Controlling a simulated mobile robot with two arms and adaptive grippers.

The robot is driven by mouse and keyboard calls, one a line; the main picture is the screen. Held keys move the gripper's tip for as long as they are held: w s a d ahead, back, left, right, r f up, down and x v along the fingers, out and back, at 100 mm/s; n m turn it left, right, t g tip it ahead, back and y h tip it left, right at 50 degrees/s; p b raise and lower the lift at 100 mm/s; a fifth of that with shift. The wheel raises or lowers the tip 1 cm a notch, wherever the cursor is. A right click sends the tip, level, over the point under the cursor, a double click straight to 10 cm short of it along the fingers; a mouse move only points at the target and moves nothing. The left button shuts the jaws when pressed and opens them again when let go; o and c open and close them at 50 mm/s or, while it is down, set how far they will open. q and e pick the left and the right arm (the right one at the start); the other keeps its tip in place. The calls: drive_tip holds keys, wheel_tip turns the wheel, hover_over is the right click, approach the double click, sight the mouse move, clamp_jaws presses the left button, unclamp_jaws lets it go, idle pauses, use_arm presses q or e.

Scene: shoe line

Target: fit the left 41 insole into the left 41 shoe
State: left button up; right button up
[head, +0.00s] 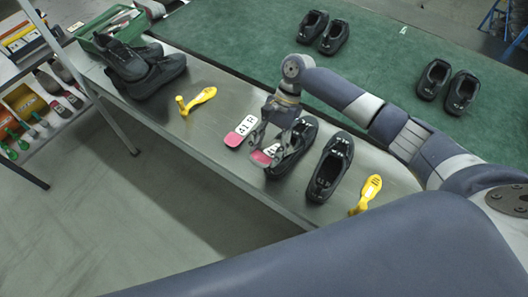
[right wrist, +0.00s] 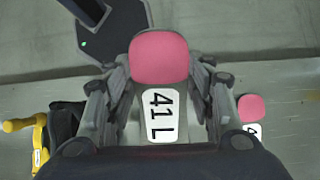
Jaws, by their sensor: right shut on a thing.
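My right gripper (head: 267,148) is shut on an insole with a pink end and a white label (head: 262,158). In the right wrist view the held insole (right wrist: 160,60) reads "41 L", between the two fingers of the gripper (right wrist: 160,82). It is beside or over the near-left black shoe (head: 296,146) on the bench; I cannot tell whether they touch. A second black shoe (head: 330,166) stands to its right. The labels on these shoes are too small to read. Another pink and white insole (head: 241,131) lies on the bench to the left. My left gripper is not in view.
Yellow tools lie on the metal bench (head: 215,128), one (head: 200,98) left, one (head: 367,193) at the right end. Dark shoes (head: 145,70) and a green tray (head: 110,22) are at the far left. Several shoes stand on the green surface (head: 395,50) behind.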

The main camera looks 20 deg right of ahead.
sight(270, 153)
drive_tip(key=shift+w+d+f, duration=0.6)
drive_tip(key=shift+d+f, duration=0.1)
drive_tip(key=shift+d, duration=0.1)
drive_tip(key=shift+w+d+f+b, duration=0.3)
drive_tip(key=shift+d+b, duration=0.05)
drive_tip(key=shift+d, duration=0.05)
drive_tip(key=shift+t+h, duration=0.3)
drive_tip(key=shift+h, duration=0.2)
drive_tip(key=shift+w+d+f+b, duration=0.3)
drive_tip(key=shift+w+d, duration=0.2)
drive_tip(key=shift+d, duration=0.15)
drive_tip(key=shift+w+d+f+b, duration=0.2)
drive_tip(key=shift+w+d+f, duration=0.2)
drive_tip(key=shift+d, duration=0.3)
drive_tip(key=shift+w+d+f+b, duration=0.25)
drive_tip(key=shift+w+d, duration=0.3)
drive_tip(key=shift+d, duration=0.1)
drive_tip(key=shift+w+d, duration=0.1)
drive_tip(key=shift+d, duration=0.05)
drive_tip(key=shift+f+h+p, duration=0.3)
drive_tip(key=shift+f+p, duration=0.15)
drive_tip(key=shift+p, duration=0.1)
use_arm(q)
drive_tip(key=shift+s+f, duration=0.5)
use_arm(e)
drive_tip(key=shift+f+t, duration=0.3)
drive_tip(key=shift+s+f, duration=0.1)
drive_tip(key=shift+s, duration=0.1)
